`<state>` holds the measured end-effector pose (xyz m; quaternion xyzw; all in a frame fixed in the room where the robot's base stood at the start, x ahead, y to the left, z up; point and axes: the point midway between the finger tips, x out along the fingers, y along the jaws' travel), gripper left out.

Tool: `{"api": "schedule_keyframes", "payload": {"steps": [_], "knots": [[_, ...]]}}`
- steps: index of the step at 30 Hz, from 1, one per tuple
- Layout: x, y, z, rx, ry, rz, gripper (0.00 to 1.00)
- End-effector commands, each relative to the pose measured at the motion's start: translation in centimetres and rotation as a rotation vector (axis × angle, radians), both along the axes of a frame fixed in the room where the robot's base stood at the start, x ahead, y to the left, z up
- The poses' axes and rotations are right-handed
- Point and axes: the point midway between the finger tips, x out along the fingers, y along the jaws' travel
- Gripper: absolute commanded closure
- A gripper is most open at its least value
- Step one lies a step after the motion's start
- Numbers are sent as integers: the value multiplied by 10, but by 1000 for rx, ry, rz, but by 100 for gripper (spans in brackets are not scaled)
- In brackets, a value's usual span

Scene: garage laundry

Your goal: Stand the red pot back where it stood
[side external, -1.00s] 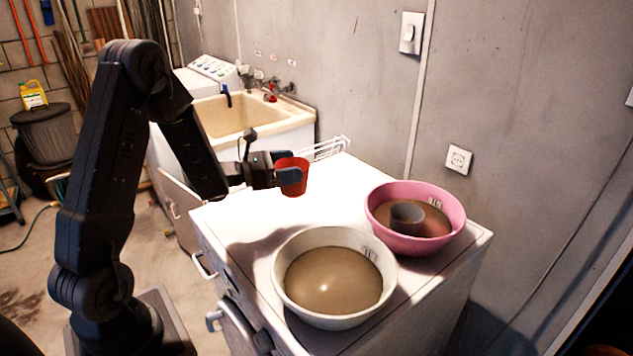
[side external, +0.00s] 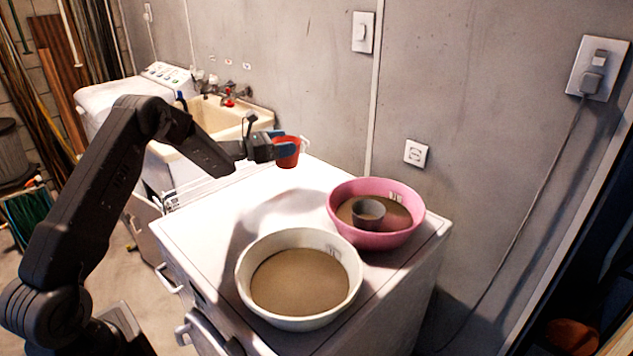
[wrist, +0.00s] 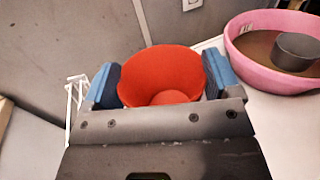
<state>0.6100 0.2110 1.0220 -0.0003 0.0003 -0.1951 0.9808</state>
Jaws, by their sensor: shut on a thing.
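My gripper (side external: 284,149) is shut on the red pot (side external: 287,155), with one blue finger on each side of it. The pot is upright and appears to be held above the back left part of the white machine top (side external: 215,200). In the wrist view the red pot (wrist: 160,75) sits between the blue fingers, its open mouth showing and empty. Its lower part is hidden by my gripper there.
A pink basin (side external: 345,228) with brown contents and a grey cup (side external: 368,212) stands at the back right. A white basin (side external: 245,285) with brown contents stands in front. The top's left part is clear.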

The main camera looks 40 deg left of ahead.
Motion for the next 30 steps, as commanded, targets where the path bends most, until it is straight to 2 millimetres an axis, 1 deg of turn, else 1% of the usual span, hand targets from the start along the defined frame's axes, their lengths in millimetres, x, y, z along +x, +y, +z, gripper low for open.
{"api": "schedule_keyframes", "payload": {"steps": [1, 6, 9, 12, 15, 19, 25, 27, 30], "knots": [[8, -11, -8, -1, 3, -5, 43], [33, -38, -31, -1, 1, -5, 43], [47, -52, -43, 0, 1, -4, 43], [56, -61, -50, 0, 0, -2, 43], [61, -67, -54, 1, -1, -1, 43], [62, -67, -61, 0, 1, 1, 43], [62, -68, -89, -1, 3, 0, 43], [62, -67, -95, 1, 1, 0, 43], [62, -67, -95, 1, -2, 0, 43]]}}
